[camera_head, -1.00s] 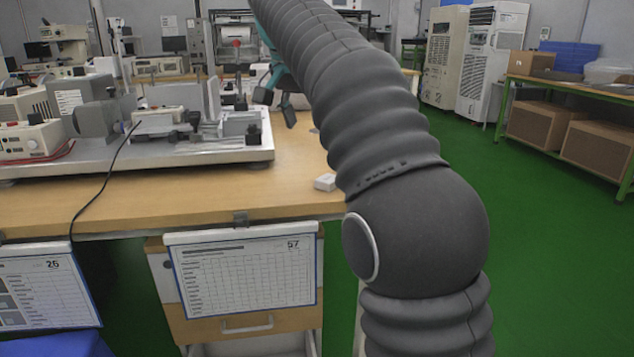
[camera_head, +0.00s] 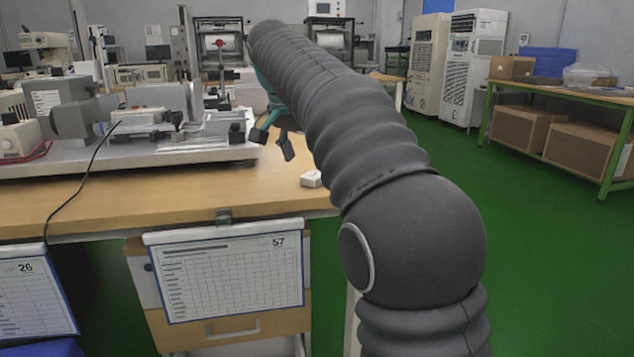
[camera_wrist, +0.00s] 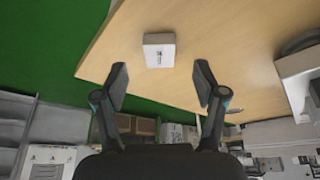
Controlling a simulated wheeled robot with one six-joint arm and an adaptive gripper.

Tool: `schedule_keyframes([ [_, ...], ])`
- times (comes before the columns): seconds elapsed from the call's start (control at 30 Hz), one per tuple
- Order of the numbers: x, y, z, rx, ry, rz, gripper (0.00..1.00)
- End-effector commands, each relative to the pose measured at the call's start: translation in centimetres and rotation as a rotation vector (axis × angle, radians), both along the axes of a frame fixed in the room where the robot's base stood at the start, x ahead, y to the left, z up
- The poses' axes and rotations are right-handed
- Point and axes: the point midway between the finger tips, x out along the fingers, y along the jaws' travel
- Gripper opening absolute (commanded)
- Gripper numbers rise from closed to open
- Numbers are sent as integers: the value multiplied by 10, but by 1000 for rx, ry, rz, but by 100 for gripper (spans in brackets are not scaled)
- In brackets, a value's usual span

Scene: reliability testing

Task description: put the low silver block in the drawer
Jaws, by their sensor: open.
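A small low block (camera_head: 311,179), pale white to light silver, lies on the wooden table near its front right edge. In the wrist view the block (camera_wrist: 159,50) lies on the tabletop just beyond my fingertips, roughly centred between them, with dark marks on one face. My gripper (camera_head: 274,141) is open and empty, above the table and left of and beyond the block in the head view; the wrist view also shows its fingers (camera_wrist: 160,78) apart. A wooden drawer front (camera_head: 232,328) with a pale handle is under the table. A clipboard covers its upper part, so I cannot tell whether it is open.
The clipboard sheet (camera_head: 228,276) marked 57 hangs from the table edge in front of the cabinet. A metal platform (camera_head: 130,160) with instruments fills the table's left and back. A black cable (camera_head: 78,188) hangs over the front edge. Bare tabletop (camera_head: 180,200) lies in front of the platform.

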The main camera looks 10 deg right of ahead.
Motion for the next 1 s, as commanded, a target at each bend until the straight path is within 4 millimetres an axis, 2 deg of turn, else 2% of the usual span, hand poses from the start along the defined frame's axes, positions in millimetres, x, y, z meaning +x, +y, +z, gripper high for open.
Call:
schedule_keyframes([
  [0.33, 13, -15, -42, 0, 3, 0, 71],
  [0.6, 15, -16, -44, 0, 1, 2, 71],
  [0.67, 15, -16, -44, 0, 1, 2, 58],
  [0.87, 15, -16, -44, 0, 1, 2, 8],
  [0.9, 15, -16, -44, 0, 1, 2, 4],
  [1.0, 15, -16, -44, 0, 1, 2, 0],
])
